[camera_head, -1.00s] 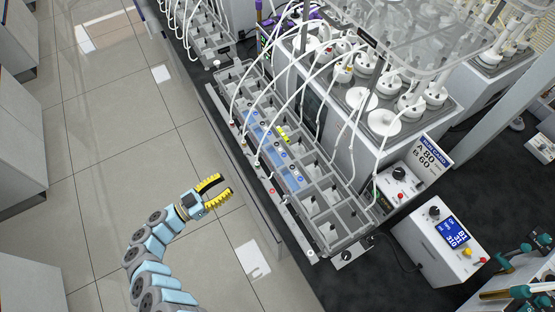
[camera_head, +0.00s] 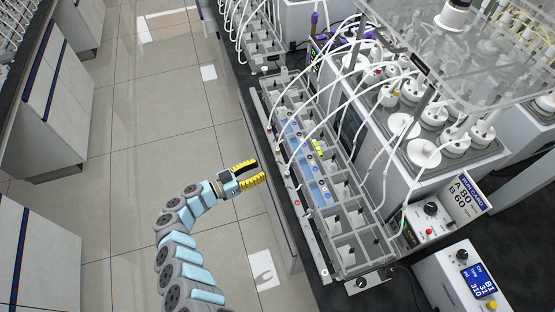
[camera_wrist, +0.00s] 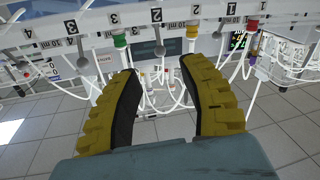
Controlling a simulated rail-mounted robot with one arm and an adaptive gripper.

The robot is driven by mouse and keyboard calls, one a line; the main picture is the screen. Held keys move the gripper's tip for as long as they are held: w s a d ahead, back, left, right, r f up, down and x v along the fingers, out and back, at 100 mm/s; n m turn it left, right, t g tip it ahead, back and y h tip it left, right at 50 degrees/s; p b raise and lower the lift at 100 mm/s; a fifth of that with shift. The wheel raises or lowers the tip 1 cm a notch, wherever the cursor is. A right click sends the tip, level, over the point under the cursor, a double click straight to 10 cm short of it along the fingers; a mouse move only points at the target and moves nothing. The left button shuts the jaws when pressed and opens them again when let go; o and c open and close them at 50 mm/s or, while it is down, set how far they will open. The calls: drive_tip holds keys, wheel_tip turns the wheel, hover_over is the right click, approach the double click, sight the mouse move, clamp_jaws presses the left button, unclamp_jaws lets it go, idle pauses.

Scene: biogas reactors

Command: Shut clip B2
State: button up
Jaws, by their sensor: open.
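My gripper (camera_head: 262,172) has yellow ribbed fingers, open and empty. It hangs over the aisle just left of the long rack (camera_head: 349,270) in the head view. In the wrist view its fingers (camera_wrist: 160,66) are spread apart, pointing at a white rail (camera_wrist: 100,23) with numbers and "10 ml" marks. Coloured fittings hang on this rail: a green one (camera_wrist: 119,40) beyond the left finger and a red one (camera_wrist: 252,24) at right. Grey levers, one of them between the fingers (camera_wrist: 159,46), also hang there. No B2 mark is readable, so I cannot tell which part is clip B2.
White tubes arch from the rack to the bottles (camera_head: 424,153) on its right. A yellow block (camera_head: 318,148) lies in the rack. A sign (camera_head: 466,193) reads A 80, B 60; a control box (camera_head: 463,277) stands at lower right. The tiled aisle (camera_head: 130,220) at left is clear.

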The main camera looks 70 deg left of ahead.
sight(277, 161)
drive_tip(key=w, duration=0.7)
drive_tip(key=shift+w+a, duration=0.35)
clamp_jaws()
